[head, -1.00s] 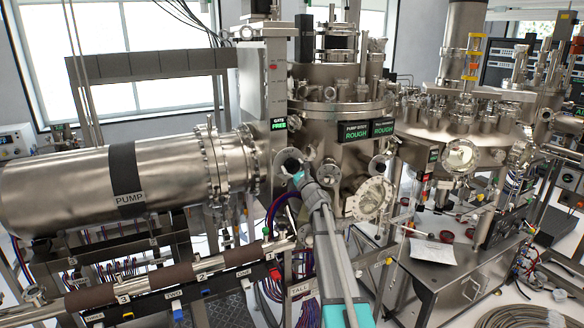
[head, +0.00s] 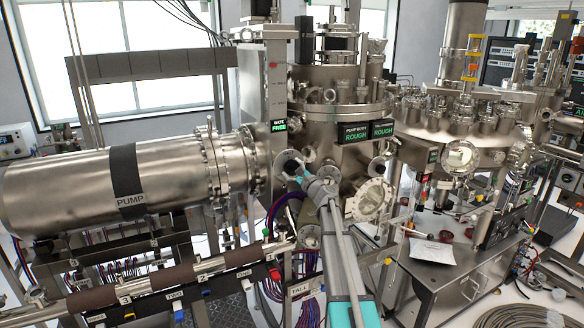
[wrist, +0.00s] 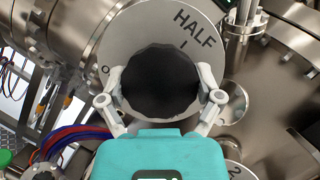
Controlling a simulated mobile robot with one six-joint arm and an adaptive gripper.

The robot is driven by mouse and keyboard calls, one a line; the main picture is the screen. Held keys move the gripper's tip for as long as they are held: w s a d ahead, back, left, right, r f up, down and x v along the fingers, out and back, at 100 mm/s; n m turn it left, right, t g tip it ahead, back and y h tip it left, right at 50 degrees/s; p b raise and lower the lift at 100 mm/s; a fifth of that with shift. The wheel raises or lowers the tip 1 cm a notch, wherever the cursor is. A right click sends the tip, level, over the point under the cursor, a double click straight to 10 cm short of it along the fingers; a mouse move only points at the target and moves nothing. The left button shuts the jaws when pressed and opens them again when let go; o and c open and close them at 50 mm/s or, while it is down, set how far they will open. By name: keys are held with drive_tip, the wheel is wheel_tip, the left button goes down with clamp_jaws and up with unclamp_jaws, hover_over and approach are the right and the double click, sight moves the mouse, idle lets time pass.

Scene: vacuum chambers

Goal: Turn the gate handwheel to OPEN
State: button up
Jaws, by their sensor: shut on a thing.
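The gate handwheel (wrist: 160,72) is a black, ridged round knob in the middle of the wrist view. It sits in front of a pale metal dial plate (wrist: 141,32) marked HALF at the upper right, with a short line below that word. Another mark, partly hidden, shows at the plate's left edge. My gripper (wrist: 164,90) has a light grey finger on each side of the knob and is shut on it. In the head view the handwheel (head: 291,167) is small and dark at the end of my arm. No pointer on the knob is clear.
A GATE FREE sign (head: 279,126) is lit above the handwheel. The large PUMP cylinder (head: 75,192) lies to the left, and a round flanged port (head: 370,201) is close on the right. Cables (wrist: 75,141) and pipes crowd the space below.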

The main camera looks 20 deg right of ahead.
drive_tip(key=shift+n+g+y+p, duration=0.4)
drive_tip(key=shift+n+y, duration=0.1)
drive_tip(key=shift+n, duration=0.8)
drive_tip(key=o, duration=0.9)
drive_tip(key=shift+m+b, duration=0.3)
drive_tip(key=shift+m, duration=0.1)
drive_tip(key=m+t+h+b, duration=0.1)
drive_tip(key=m, duration=0.1)
drive_tip(key=shift+f+m, duration=0.1)
drive_tip(key=shift+m, duration=0.3)
drive_tip(key=m+h, duration=0.1)
drive_tip(key=m, duration=0.2)
drive_tip(key=m+t+h+b, duration=0.1)
drive_tip(key=m+h, duration=0.1)
drive_tip(key=m, duration=0.1)
drive_tip(key=shift+m+t, duration=0.3)
drive_tip(key=b+v, duration=0.5)
drive_tip(key=v, duration=0.8)
drive_tip(key=shift+s, duration=0.4)
